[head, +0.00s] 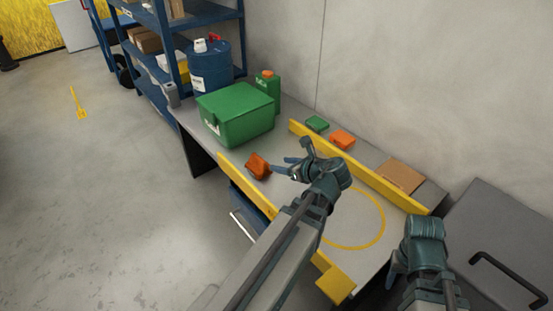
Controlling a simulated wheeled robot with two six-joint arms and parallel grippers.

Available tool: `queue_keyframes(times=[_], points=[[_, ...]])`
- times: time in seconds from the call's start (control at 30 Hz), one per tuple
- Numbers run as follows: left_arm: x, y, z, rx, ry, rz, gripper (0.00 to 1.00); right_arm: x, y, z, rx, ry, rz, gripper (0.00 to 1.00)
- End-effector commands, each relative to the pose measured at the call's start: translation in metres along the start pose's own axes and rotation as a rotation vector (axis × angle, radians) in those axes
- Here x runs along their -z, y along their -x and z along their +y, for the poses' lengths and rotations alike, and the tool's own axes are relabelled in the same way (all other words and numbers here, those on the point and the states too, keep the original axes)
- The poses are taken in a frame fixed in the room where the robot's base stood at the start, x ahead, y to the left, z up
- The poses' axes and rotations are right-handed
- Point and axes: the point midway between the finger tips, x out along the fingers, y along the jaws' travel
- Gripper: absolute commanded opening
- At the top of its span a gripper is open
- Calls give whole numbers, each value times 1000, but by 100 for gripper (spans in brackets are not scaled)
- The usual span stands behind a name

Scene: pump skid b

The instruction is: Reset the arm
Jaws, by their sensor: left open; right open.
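My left gripper (290,167) is over the workbench, its fingers spread and empty. An orange block (258,166) lies just left of its fingertips, near the front yellow rail; I see no clear contact between them. My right arm comes in at the lower right, and its gripper (393,272) is mostly hidden behind its own wrist, low by the bench's right end. The workbench (345,205) has a yellow circle outline (381,225) on its top, partly covered by my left arm.
A green box (235,112) and a green bottle with an orange cap (268,86) stand at the bench's far end. Small green (317,124) and orange (342,139) pieces and a brown board (401,176) lie behind the rear yellow rail (360,170). A grey cabinet (500,240) stands right.

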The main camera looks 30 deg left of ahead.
Motion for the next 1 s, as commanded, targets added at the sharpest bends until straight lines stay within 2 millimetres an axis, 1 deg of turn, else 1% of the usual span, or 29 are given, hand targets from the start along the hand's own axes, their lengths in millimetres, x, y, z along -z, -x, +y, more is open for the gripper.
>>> queue_keyframes(times=[0.1,0.47,0.57,0.7,0.8,1.0], points=[[0,5,0,1,0,0,57,0,3,0,-1,-1,0,50],[-1,6,0,0,0,0,57,0,4,0,-1,-1,0,50],[-10,11,0,0,0,0,57,-1,14,2,0,-1,0,50],[-34,25,0,0,0,0,57,-3,42,4,2,-4,-1,50],[-46,32,0,0,0,0,57,-4,56,5,3,-5,-1,50],[-63,41,0,0,0,0,57,-5,75,7,5,-8,-2,50]])
